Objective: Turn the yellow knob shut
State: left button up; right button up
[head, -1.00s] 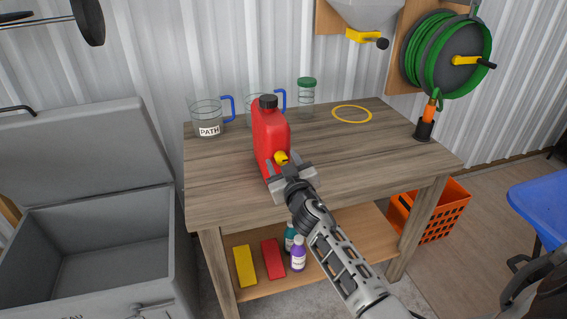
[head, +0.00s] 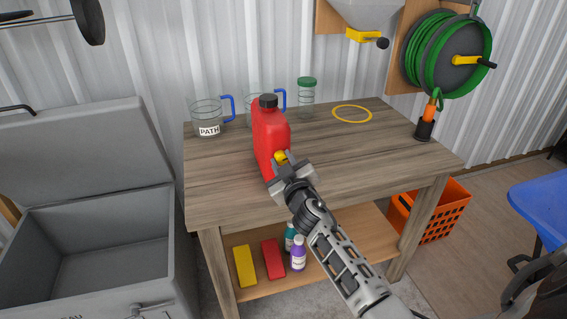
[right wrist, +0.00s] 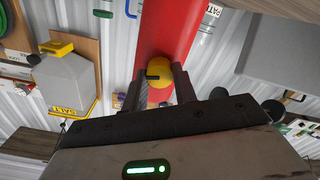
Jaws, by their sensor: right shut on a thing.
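The yellow knob (head: 280,157) sits low on the front of a red jug (head: 268,131) with a black cap, which stands upright on the wooden workbench. My right gripper (head: 285,168) is at the knob with its fingers shut on it. In the right wrist view the knob (right wrist: 159,75) shows round and yellow, with a dark mark, between the two fingers (right wrist: 158,88), against the red jug (right wrist: 165,30). The fingers partly hide the knob in the head view. My left gripper is not in view.
The workbench (head: 350,160) holds a clear jug marked PATH (head: 207,118), another blue-handled jug, a green-lidded jar (head: 307,97) and a yellow ring (head: 352,107). A hopper with a yellow valve (head: 362,36) and a green hose reel (head: 447,55) hang behind. An open grey chest (head: 90,200) stands left.

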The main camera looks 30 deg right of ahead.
jog(key=n, duration=0.4)
jog(key=shift+n, duration=0.3)
jog(key=n, duration=0.3)
jog(key=shift+n, duration=0.4)
jog(key=n, duration=0.3)
jog(key=shift+n, duration=2)
jog(key=o, duration=1)
jog(key=shift+f, duration=0.1)
